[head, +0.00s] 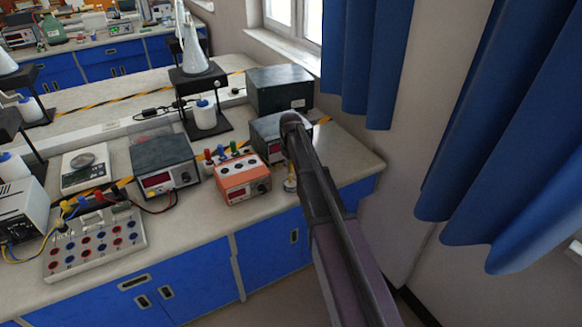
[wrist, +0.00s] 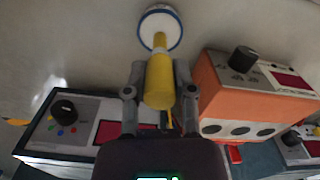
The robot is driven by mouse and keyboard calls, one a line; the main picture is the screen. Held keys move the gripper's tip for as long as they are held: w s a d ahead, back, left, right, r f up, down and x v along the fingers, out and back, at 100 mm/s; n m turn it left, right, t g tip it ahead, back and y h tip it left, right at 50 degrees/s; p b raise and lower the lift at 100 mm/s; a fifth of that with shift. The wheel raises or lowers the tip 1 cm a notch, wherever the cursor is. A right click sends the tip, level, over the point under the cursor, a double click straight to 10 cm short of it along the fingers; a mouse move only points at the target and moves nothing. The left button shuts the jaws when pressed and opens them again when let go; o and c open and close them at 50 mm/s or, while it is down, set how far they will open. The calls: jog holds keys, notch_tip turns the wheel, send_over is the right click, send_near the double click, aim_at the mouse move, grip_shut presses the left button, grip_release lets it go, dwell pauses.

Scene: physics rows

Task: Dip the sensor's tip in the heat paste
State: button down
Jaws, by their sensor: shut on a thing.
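The yellow sensor (wrist: 159,82) is held between the two fingers of my gripper (wrist: 160,72) in the wrist view. The gripper is shut on its thick body. Its narrower end points up the picture to a round white dish with a blue rim (wrist: 168,20), which looks like the heat paste's container. The tip overlaps the dish in the picture. I cannot tell whether it touches the paste or hovers above it. In the head view my arm hides most of the gripper, and only a small pale and yellow patch shows beside it.
An orange instrument box (head: 242,179) stands left of my arm and close to the gripper. A grey meter (head: 268,137) and a dark box (head: 280,90) stand behind. Another meter (head: 163,165) is further left. The bench's right edge and blue curtains (head: 365,60) are near.

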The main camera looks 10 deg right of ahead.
jog(key=shift+s+f+b, duration=0.1)
jog(key=shift+f+b, duration=0.4)
jog(key=shift+b, duration=0.05)
dwell(1.9)
jog(key=shift+r, duration=0.1)
jog(key=shift+r+p, duration=3.4)
jog(key=shift+p, duration=0.15)
